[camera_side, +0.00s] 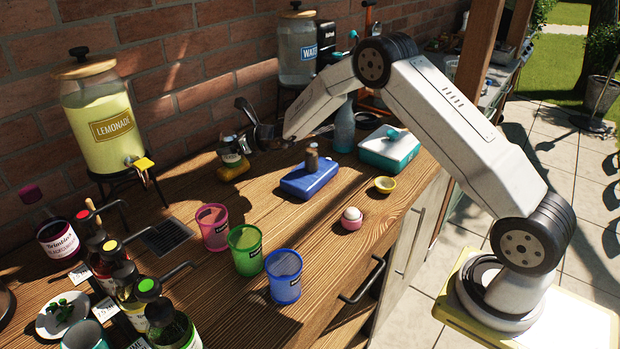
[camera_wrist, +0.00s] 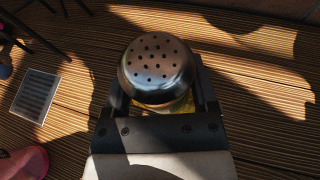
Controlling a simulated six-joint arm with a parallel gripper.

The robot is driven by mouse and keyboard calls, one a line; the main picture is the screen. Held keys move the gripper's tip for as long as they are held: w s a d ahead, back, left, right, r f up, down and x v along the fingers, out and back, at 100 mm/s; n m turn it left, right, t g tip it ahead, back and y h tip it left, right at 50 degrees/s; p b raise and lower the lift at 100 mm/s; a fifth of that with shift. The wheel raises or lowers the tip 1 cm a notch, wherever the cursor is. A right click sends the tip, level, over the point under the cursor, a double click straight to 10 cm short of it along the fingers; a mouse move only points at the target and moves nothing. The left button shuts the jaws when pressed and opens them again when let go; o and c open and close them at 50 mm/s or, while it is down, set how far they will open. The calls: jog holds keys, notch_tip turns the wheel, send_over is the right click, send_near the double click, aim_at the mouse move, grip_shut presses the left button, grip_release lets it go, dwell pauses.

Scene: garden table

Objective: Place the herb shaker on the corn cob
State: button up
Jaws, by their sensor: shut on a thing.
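The herb shaker (camera_wrist: 158,68) shows its domed metal lid with holes between my fingers in the wrist view. In the side view the shaker (camera_side: 231,150) is a small jar with a pale label, upright or nearly so. My gripper (camera_side: 247,142) is shut on it from the right; it also shows in the wrist view (camera_wrist: 160,92). The yellow corn cob (camera_side: 233,170) lies directly under the shaker on the wooden counter. A little yellow shows below the lid in the wrist view. I cannot tell whether shaker and cob touch.
A blue box (camera_side: 309,180) with a brown bottle on it stands to the right. The lemonade dispenser (camera_side: 98,125) stands to the left, by the brick wall. Pink (camera_side: 212,228), green (camera_side: 245,250) and blue (camera_side: 284,277) cups stand in front. Bare counter lies around the cob.

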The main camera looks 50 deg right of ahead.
jog(key=o, duration=1.2)
jog(key=shift+o, duration=0.2)
jog(key=shift+r, duration=0.2)
jog(key=v, duration=1.2)
